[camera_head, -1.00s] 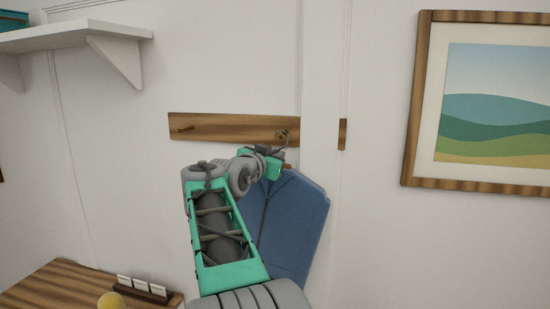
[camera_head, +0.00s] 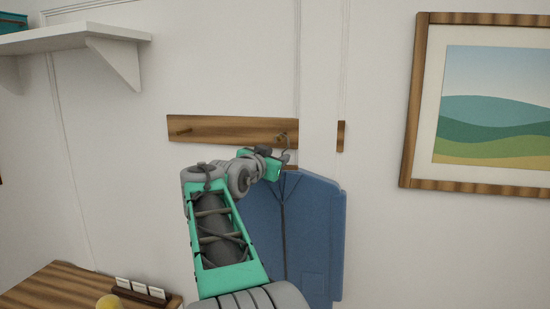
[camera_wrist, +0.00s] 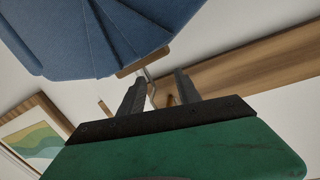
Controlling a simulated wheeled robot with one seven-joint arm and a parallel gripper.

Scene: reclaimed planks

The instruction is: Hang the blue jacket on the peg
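The blue jacket (camera_head: 315,215) hangs nearly upright below the board, on a wooden hanger (camera_head: 291,167) with a thin metal hook (camera_head: 287,146). The hook's top is at the right peg (camera_head: 281,137); I cannot tell for sure whether it sits over the peg. My gripper (camera_head: 280,165) is just below that peg, in front of the hanger's top. In the wrist view, the two dark fingers of my gripper (camera_wrist: 159,90) stand apart, with the hook (camera_wrist: 150,88) in the gap and clear space beside it. The jacket (camera_wrist: 95,35) fills the upper left there.
The wooden peg board (camera_head: 230,130) is on the white wall, with a free left peg (camera_head: 183,131). A pale vertical post (camera_head: 319,80) crosses the board right of the peg. A framed picture (camera_head: 408,120) is at right, a shelf (camera_head: 75,37) upper left, a wooden table (camera_head: 55,285) lower left.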

